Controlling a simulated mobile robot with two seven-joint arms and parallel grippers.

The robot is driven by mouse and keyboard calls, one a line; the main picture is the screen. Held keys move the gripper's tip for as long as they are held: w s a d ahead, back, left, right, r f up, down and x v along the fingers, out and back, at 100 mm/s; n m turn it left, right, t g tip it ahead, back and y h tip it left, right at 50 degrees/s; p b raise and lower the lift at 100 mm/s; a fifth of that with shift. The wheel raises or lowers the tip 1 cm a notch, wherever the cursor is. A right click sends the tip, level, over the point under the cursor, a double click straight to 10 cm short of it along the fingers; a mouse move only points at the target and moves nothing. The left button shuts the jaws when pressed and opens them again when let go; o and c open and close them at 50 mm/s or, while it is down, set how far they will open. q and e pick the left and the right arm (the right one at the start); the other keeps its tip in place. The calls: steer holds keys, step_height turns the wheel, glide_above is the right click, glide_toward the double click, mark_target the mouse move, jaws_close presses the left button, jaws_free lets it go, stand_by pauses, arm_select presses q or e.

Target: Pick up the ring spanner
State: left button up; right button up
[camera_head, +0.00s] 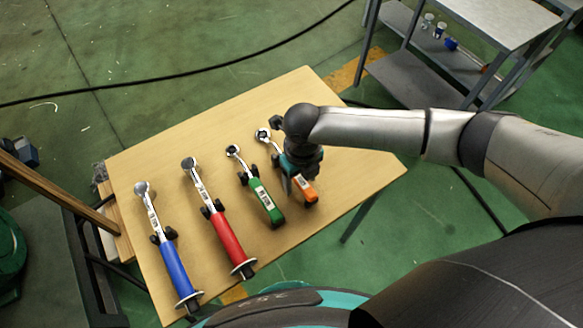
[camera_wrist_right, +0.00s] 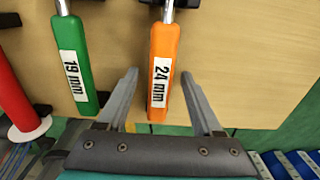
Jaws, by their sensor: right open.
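The orange-handled spanner (camera_head: 308,193) lies on the wooden table, its ring end up by my right wrist. In the right wrist view its handle (camera_wrist_right: 164,60) carries a "24 mm" label. My right gripper (camera_head: 294,183) is open above this handle. In the right wrist view its two fingers (camera_wrist_right: 160,75) stand on either side of the handle's lower end, with gaps showing. My right wrist hides part of the spanner's shaft in the head view. A green-handled spanner (camera_head: 265,199), labelled "19 mm", lies to the left. My left gripper is not in view.
Red-handled (camera_head: 227,236) and blue-handled (camera_head: 176,269) tools lie farther left, each with a round flange near the handle end. Small dark holders sit beside the tools. The table (camera_head: 130,165) has clear room at its far side. A metal shelf cart (camera_head: 500,20) stands at the upper right.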

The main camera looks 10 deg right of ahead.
steer(key=shift+c, duration=0.4)
jaws_close()
steer(key=shift+r, duration=0.1)
stand_by(0.8)
